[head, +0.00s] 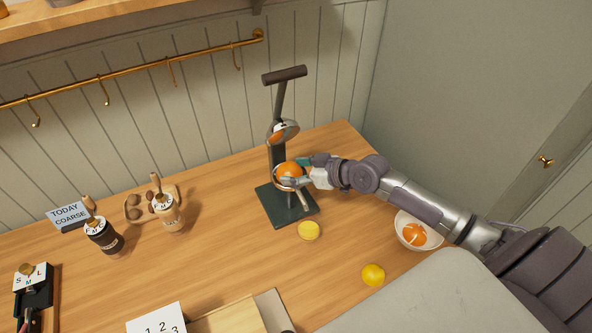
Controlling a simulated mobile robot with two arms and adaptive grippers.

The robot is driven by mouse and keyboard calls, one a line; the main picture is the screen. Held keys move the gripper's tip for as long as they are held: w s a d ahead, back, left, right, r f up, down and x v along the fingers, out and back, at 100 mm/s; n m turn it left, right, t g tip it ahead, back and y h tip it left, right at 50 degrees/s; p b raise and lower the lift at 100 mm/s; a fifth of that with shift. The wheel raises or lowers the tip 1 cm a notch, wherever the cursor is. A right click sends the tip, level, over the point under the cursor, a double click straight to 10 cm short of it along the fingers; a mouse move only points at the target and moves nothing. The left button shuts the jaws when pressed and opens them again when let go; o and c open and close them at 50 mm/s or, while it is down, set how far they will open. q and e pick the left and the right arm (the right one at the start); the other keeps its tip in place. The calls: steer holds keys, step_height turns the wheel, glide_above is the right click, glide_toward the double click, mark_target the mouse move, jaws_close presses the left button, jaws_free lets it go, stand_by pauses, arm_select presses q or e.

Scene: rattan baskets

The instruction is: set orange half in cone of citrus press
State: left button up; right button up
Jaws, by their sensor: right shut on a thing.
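The citrus press stands at the back of the table with a dark green base (287,207), an upright column and a lever with a dark handle (284,75) raised. Its metal upper cup (284,131) hangs above the lower holder. The orange half (289,171) is at the lower holder, under the upper cup. My right gripper (300,173) reaches in from the right and is shut on the orange half. The cone is hidden by the fruit and fingers, so I cannot tell whether the half touches it. My left gripper is not in view.
A white bowl (402,240) with orange pieces stands under my right forearm. A yellow citrus half (309,230) and a lemon (373,275) lie in front of the press. Two grinders (104,238) (169,217) and a sign (68,215) stand left.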

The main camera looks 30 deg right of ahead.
steer(key=shift+f, duration=0.25)
steer(key=o, duration=1.2)
steer(key=shift+o, duration=0.2)
steer(key=v, duration=1.2)
steer(key=shift+s, duration=0.1)
